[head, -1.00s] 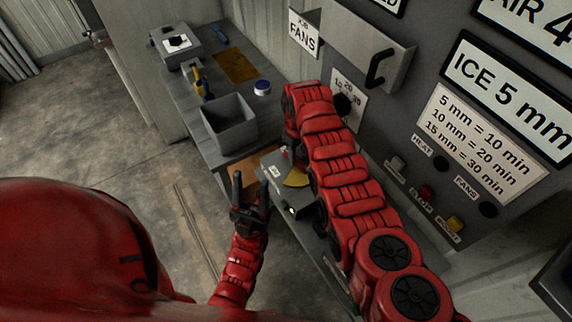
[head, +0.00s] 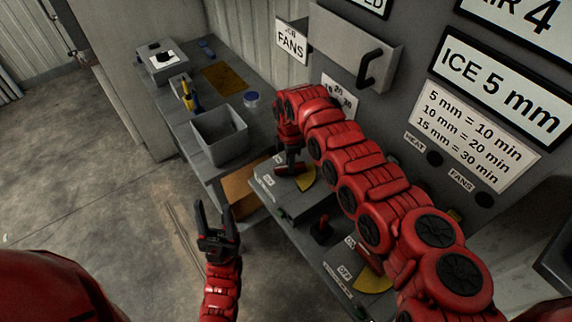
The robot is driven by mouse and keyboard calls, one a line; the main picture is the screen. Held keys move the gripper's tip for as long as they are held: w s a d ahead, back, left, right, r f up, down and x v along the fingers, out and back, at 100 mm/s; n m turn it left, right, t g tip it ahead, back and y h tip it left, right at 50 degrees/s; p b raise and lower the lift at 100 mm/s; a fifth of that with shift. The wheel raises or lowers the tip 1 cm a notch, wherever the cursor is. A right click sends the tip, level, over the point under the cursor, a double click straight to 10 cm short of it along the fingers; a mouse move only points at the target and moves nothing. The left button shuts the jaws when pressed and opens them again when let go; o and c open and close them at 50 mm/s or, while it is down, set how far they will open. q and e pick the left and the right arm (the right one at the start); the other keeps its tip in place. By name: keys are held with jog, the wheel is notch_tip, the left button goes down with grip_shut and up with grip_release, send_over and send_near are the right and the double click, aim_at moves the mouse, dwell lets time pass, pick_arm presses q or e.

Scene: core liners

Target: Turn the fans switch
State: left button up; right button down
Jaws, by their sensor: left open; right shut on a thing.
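A grey switch box (head: 270,187) with a yellow sector plate (head: 306,178) and small white labels sits on the bench below the wall panel. My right gripper (head: 290,168) is over it, shut on the dark red handle of this switch; the gripper partly covers the handle. I cannot read whether this box is marked for fans. A FANS sign (head: 291,42) hangs above, and a FANS label (head: 460,180) is beside a black round knob (head: 485,200) on the panel. My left gripper (head: 215,216) is open and empty, in front of the bench.
A grey bin (head: 221,134), a blue-rimmed round thing (head: 251,99) and tools stand on the left bench (head: 185,125). Floor at left is clear.

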jog(key=n+b, duration=0.1)
jog(key=b, duration=0.1)
jog(key=n+b, duration=0.2)
jog(key=shift+f+n, duration=0.2)
jog(key=shift+n, duration=0.1)
jog(key=shift+r+n+b, duration=0.15)
jog(key=shift+n+b, duration=0.45)
jog(key=c, duration=0.7)
grip_release()
jog(key=shift+r+b, duration=1.7)
jog(key=shift+r, duration=7.1)
jog(key=shift+f, duration=0.1)
